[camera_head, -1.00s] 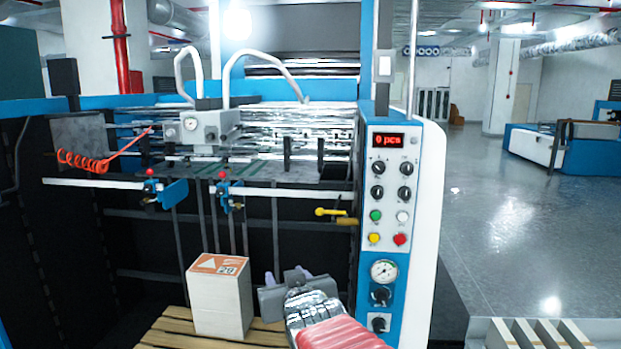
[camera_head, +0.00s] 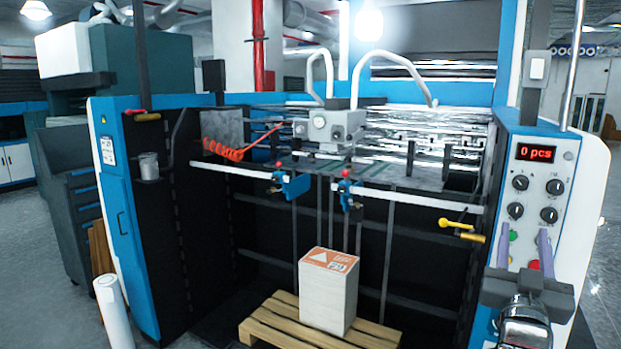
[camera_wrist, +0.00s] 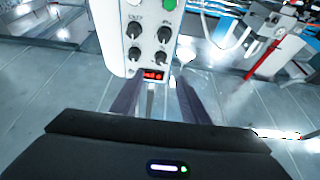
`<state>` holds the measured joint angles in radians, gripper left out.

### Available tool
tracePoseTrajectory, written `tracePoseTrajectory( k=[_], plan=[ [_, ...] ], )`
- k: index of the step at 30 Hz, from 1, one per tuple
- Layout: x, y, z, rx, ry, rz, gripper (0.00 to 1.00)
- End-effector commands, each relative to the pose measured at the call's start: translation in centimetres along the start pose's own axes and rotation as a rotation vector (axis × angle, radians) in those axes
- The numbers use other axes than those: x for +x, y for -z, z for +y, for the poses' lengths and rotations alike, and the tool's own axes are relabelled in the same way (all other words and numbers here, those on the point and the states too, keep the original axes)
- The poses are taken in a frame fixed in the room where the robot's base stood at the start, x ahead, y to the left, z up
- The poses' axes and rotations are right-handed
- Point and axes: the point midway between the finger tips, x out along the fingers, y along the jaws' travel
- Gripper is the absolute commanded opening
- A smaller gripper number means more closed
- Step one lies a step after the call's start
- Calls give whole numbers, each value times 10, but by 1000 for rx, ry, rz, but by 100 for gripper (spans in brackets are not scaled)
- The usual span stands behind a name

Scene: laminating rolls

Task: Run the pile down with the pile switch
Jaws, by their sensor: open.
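The pile (camera_head: 328,297), a white stack with an orange-and-white printed top, stands on a wooden pallet (camera_head: 275,322) inside the machine. The control panel (camera_head: 575,215) is at the right, with a red "0 pcs" display (camera_head: 536,153) above several black rotary switches (camera_head: 549,215). I cannot read which one is the pile switch. The panel appears upside down in the wrist view, with its rotary switches (camera_wrist: 133,54). My gripper (camera_head: 524,240) is open and empty in front of the panel's lower part, fingers pointing up in the picture, below the switches. It hides some buttons.
A green button (camera_head: 513,235) and a red button (camera_head: 534,264) show beside the fingers. A yellow handle (camera_head: 456,224) juts out left of the panel. A white roll (camera_head: 113,310) stands at the left. Grey floor is open at the far left.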

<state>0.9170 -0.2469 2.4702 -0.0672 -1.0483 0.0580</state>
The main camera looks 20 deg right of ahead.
Motion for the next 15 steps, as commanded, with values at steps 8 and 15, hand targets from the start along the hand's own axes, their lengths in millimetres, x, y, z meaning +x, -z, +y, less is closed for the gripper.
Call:
tracePoseTrajectory(
  k=[8, 15],
  plan=[
    [6, 0, 0, 0, 1, 0, 41],
    [32, -1, -1, 0, 2, -2, 41]
  ],
)
